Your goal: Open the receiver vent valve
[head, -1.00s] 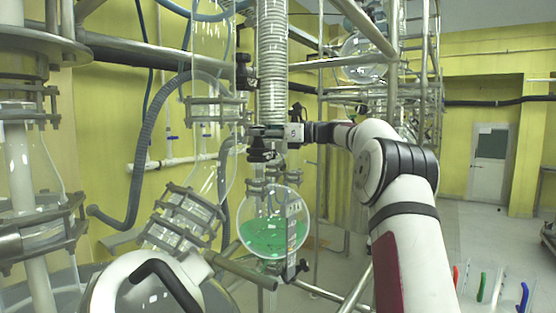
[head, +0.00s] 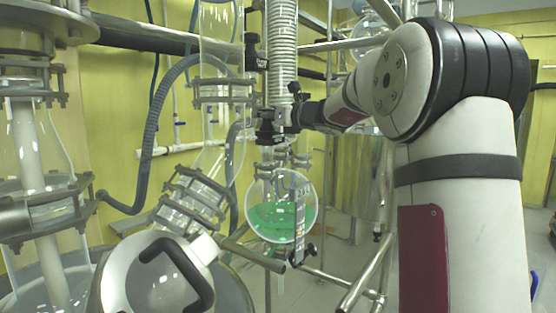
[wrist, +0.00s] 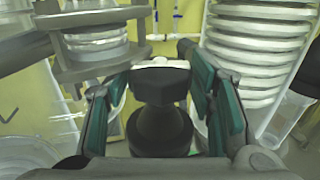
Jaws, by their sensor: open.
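The receiver flask (head: 268,228) is a round glass vessel holding green liquid, below the coiled condenser in the head view. A black valve knob (wrist: 160,125) with a pale top stands upright in the middle of the wrist view. I take it for the vent valve; its dark form (head: 266,132) also shows above the flask in the head view. My gripper (wrist: 155,72) is open, with one teal-padded finger on each side of the knob. I cannot tell whether either pad touches it. In the head view my gripper (head: 272,122) is small and partly merged with the dark fittings.
The ribbed condenser (head: 282,45) rises close by; its coils (wrist: 262,50) fill the wrist view's right side. A metal clamp flange (wrist: 95,40) is close at left. Metal frame tubes (head: 368,275) and a grey hose (head: 150,140) surround the glassware.

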